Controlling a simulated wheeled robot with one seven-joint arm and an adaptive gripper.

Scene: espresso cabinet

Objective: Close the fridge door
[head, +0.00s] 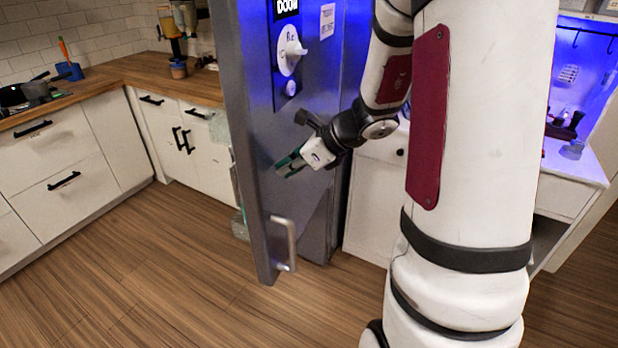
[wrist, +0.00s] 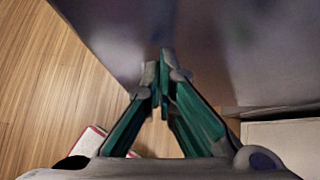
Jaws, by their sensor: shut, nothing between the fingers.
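The fridge door (head: 262,150) is a tall grey panel in the middle of the head view, standing open at an angle from the fridge body. A light vertical handle (head: 283,243) sits near its lower free edge. My gripper (head: 283,168) is shut and empty, its green fingers at or very close to the door's face, above the handle. In the wrist view the shut fingertips (wrist: 163,62) point at the grey door surface (wrist: 110,30). I cannot tell whether they touch it. The fridge body's interior is mostly hidden behind the door and my arm.
White cabinets (head: 70,190) with black handles and a wooden counter (head: 150,75) line the left. A white cabinet (head: 375,215) stands right of the fridge, and a blue-lit shelf area (head: 585,75) is at the far right. The wooden floor (head: 170,265) in front is clear.

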